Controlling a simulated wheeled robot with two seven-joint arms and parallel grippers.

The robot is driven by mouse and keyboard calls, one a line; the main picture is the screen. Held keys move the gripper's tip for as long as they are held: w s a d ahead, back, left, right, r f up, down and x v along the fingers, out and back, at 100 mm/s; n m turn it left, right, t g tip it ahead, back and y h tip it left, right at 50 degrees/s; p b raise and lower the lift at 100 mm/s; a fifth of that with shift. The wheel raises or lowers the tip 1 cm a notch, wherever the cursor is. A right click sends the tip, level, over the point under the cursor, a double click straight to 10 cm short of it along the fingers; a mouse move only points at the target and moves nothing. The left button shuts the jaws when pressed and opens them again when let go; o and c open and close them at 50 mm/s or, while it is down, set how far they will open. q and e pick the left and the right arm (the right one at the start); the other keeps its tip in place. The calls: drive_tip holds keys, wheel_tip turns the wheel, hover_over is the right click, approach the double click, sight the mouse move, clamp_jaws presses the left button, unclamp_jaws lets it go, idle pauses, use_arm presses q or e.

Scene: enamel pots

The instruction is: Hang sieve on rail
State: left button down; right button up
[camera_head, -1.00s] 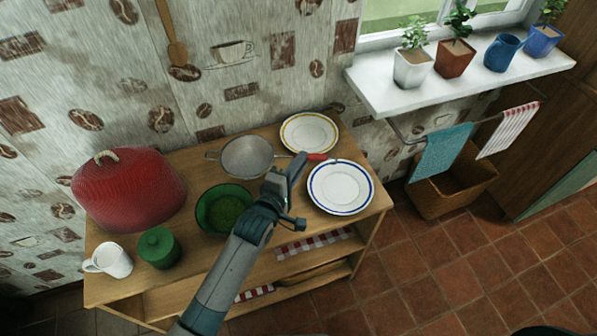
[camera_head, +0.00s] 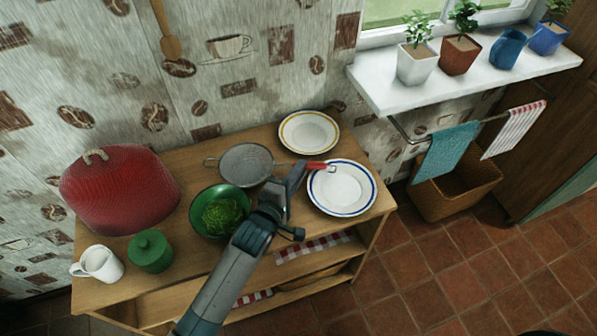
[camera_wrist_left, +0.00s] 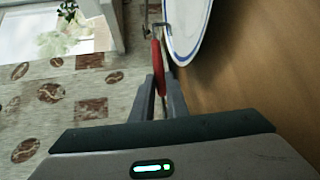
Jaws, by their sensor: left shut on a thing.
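The sieve (camera_head: 245,166), a grey wire-mesh bowl with a red handle (camera_head: 317,165) and a small wire loop at its end, is over the wooden cabinet, its handle pointing right. My left gripper (camera_head: 298,169) is shut on the red handle near its inner end. In the left wrist view the red handle (camera_wrist_left: 156,70) runs between the two fingers (camera_wrist_left: 160,86); the mesh bowl is out of that view. The metal rail (camera_head: 490,121) is below the windowsill at the right, away from the gripper. My right gripper is not in view.
A blue-rimmed plate (camera_head: 342,199) lies under the handle's end, a yellow-rimmed plate (camera_head: 308,132) behind. A green bowl (camera_head: 199,221) sits in front of the sieve. A teal towel (camera_head: 446,152) and a striped towel (camera_head: 514,131) hang on the rail. The windowsill (camera_head: 385,95) juts out above it.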

use_arm(q)
drive_tip(key=shift+f, duration=0.1)
drive_tip(key=c, duration=1.8)
unclamp_jaws()
drive_tip(key=shift+o, duration=0.3)
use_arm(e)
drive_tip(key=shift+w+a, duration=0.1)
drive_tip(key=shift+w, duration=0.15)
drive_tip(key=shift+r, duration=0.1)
